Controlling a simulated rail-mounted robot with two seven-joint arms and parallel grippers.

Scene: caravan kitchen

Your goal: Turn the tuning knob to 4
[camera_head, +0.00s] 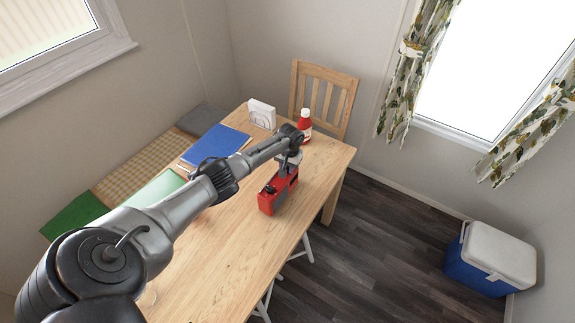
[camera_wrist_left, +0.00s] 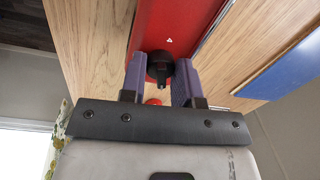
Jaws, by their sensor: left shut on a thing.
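A red radio (camera_head: 279,195) stands on the wooden table near its right edge. My left gripper (camera_head: 288,166) is over the radio's far end, pointing down. In the left wrist view, the radio's red top (camera_wrist_left: 178,22) carries a small white triangle mark. The black tuning knob (camera_wrist_left: 160,68) sits between the two purple fingers of my left gripper (camera_wrist_left: 161,80), which are shut on it. No numbers on the knob can be read. In the head view, the gripper hides the knob. My right gripper is not in view.
The table (camera_head: 238,238) has bare wood around the radio. A red bottle (camera_head: 305,127) and a white napkin holder (camera_head: 262,114) stand near the far end. A blue folder (camera_head: 216,145) lies left of my arm. A chair (camera_head: 335,90) stands behind; a cool box (camera_head: 490,260) is on the floor.

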